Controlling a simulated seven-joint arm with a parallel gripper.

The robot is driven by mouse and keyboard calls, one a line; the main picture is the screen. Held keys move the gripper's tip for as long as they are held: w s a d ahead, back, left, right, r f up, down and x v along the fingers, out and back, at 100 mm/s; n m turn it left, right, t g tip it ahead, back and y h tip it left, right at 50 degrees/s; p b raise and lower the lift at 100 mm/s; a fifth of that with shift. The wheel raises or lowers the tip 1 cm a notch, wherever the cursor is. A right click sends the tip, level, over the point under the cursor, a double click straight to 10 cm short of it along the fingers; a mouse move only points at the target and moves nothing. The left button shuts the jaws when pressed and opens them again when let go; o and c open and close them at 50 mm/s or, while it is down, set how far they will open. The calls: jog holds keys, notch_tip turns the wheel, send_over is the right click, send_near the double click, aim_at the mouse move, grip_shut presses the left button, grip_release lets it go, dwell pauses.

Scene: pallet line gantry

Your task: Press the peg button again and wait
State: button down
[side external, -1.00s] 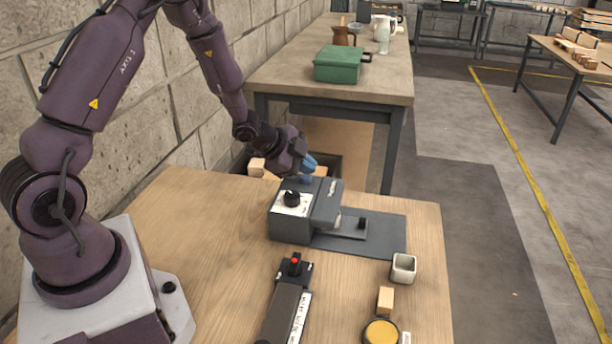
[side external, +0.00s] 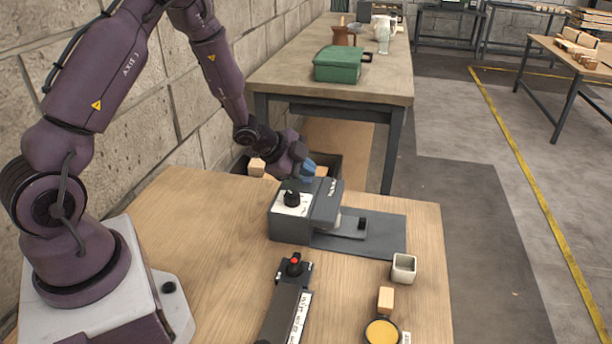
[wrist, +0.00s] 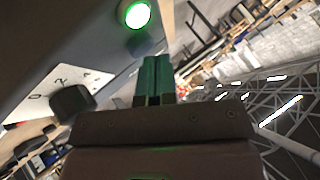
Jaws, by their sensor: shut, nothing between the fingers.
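The grey machine (side external: 290,228) stands on the wooden table with a black knob (side external: 291,198) on its white dial plate. My gripper (side external: 305,169) is at the machine's far side, pointing down toward it. Its fingers are shut with nothing between them. In the wrist view the shut teal fingers (wrist: 155,78) point toward the machine's grey face. A round, green-lit button (wrist: 134,14) shows just ahead of the fingertips, to their left, apart from them in the picture. No label on it is readable, so I cannot tell whether it is the peg button. The side view hides it.
A black device with a red button (side external: 294,261) lies in front. A dark bin (side external: 327,165) stands behind the machine.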

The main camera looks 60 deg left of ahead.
aim_at(306, 179)
dwell(0.5)
jog(key=shift+r, duration=0.85)
jog(key=shift+r, duration=2.5)
